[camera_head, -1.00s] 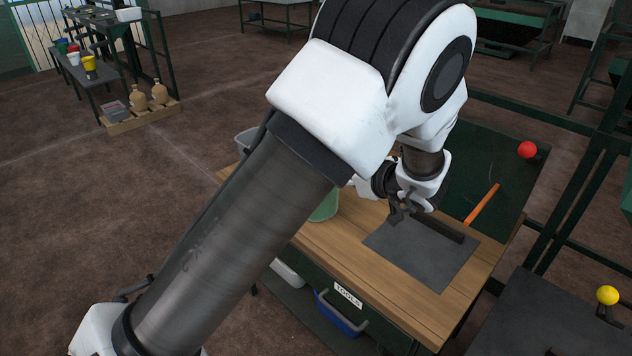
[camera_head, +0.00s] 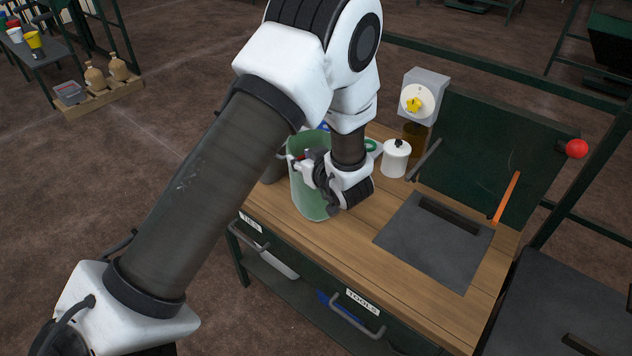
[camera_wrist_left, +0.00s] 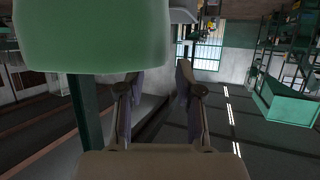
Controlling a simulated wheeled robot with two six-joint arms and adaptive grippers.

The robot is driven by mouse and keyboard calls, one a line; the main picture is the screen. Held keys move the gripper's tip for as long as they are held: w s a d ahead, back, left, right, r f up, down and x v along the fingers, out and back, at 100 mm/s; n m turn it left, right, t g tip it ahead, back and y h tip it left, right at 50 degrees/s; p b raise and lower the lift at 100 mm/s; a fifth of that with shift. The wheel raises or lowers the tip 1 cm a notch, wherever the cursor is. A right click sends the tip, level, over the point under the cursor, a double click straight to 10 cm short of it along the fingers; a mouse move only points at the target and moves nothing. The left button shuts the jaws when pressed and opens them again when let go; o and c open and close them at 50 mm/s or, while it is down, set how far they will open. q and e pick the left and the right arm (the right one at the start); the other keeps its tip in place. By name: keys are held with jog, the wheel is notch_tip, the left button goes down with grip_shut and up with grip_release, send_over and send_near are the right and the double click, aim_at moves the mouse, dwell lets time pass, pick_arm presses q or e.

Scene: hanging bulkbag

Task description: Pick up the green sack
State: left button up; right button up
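A pale green, rounded, bin-like thing (camera_head: 309,198) stands on the wooden workbench in the head view, partly hidden by my left arm. I cannot tell whether it is the green sack. My left gripper (camera_head: 302,168) is at its upper part in the head view, and its fingertips are hard to make out there. In the left wrist view the fingers of my left gripper (camera_wrist_left: 157,78) are apart with nothing seen between them. A smooth green surface (camera_wrist_left: 95,40) fills the upper left there, close to the camera. My right gripper is in neither view.
The floor left of the bench is open.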

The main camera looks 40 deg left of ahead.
pick_arm(q)
jog(key=x, duration=0.4)
jog(key=shift+s+a, duration=0.1)
jog(key=shift+d, duration=0.2)
jog(key=shift+s+d+r, duration=0.15)
jog(key=shift+d, duration=0.05)
jog(key=shift+c, duration=1)
grip_shut()
jog(key=shift+r, duration=0.1)
